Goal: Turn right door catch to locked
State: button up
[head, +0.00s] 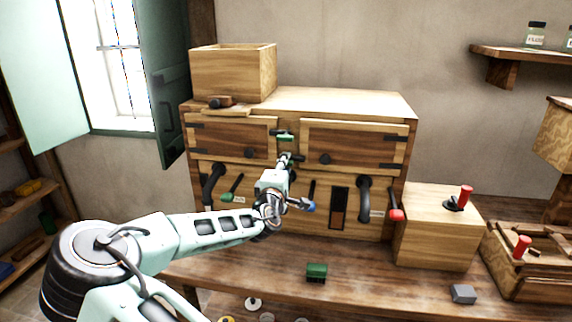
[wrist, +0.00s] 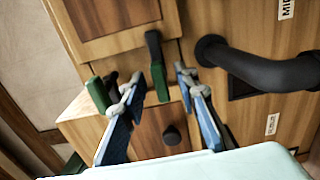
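The wooden cabinet (head: 303,104) has two small doors side by side, the left door (head: 225,137) and the right door (head: 350,148), both shut. A green-tipped catch (head: 285,135) shows between them. In the wrist view, two green-and-black catches appear: one (wrist: 98,94) beyond the left finger, and one black with a green tip (wrist: 160,82) between the fingers. I cannot tell which serves the right door. My gripper (head: 286,160) is in front of the strip between the doors. In the wrist view (wrist: 158,78) its blue-padded fingers are apart, with no visible grip on the catch.
A black curved handle (wrist: 260,68) is close to the right finger in the wrist view. Another black handle (head: 363,198) and a red-tipped lever (head: 396,214) are at the cabinet's lower right. A green block (head: 316,272) lies on the bench. An open wooden box (head: 233,75) stands on top.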

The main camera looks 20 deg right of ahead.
jog(key=v, duration=1)
jog(key=shift+s+a, duration=0.2)
